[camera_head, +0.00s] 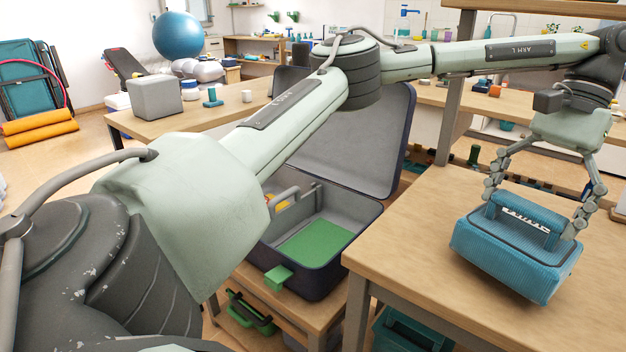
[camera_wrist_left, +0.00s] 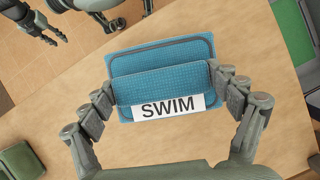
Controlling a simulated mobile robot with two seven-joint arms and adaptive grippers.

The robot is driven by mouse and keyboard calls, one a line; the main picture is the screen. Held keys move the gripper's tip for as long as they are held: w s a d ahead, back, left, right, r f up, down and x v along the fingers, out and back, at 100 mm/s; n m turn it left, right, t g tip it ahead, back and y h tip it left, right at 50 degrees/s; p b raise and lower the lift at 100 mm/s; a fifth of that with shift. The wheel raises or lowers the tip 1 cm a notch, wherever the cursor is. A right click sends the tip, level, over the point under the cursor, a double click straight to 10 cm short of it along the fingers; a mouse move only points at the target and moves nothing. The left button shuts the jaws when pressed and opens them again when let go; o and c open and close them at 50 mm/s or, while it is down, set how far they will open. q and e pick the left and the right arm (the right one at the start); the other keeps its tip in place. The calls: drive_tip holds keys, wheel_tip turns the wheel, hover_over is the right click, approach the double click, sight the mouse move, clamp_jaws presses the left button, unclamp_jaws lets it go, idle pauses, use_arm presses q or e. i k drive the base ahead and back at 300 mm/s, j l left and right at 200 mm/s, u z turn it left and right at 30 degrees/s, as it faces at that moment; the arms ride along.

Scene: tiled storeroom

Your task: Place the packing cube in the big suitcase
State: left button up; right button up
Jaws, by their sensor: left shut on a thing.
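The packing cube (camera_head: 515,255) is a blue mesh case with a handle on top, and its white label reads SWIM in the left wrist view (camera_wrist_left: 160,85). My left gripper (camera_head: 538,215) is shut on it, with one finger at each end. The cube is at the right table, tilted in the head view; I cannot tell whether it touches the tabletop. The big suitcase (camera_head: 352,262) lies open, dark outside and grey inside, its lid raised at the back. A flat green piece lies inside. My left arm hides its left part. My right gripper (camera_wrist_left: 42,28) shows small at the left wrist view's top left.
The wooden table (camera_head: 420,240) is bare left of the cube. The suitcase rests on a lower wooden stand (camera_head: 318,318), left of this table. Behind it, another table (camera_head: 190,122) holds a grey box (camera_head: 155,98) and small items.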

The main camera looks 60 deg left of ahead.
sight(303, 261)
drive_tip(key=k+j, duration=0.1)
drive_tip(key=j, duration=0.25)
drive_tip(key=k+j, duration=0.15)
drive_tip(key=j, duration=0.2)
drive_tip(key=k+j+u, duration=0.1)
drive_tip(key=j, duration=0.2)
drive_tip(key=k+j, duration=0.15)
drive_tip(key=j, duration=0.2)
drive_tip(key=i+l, duration=0.25)
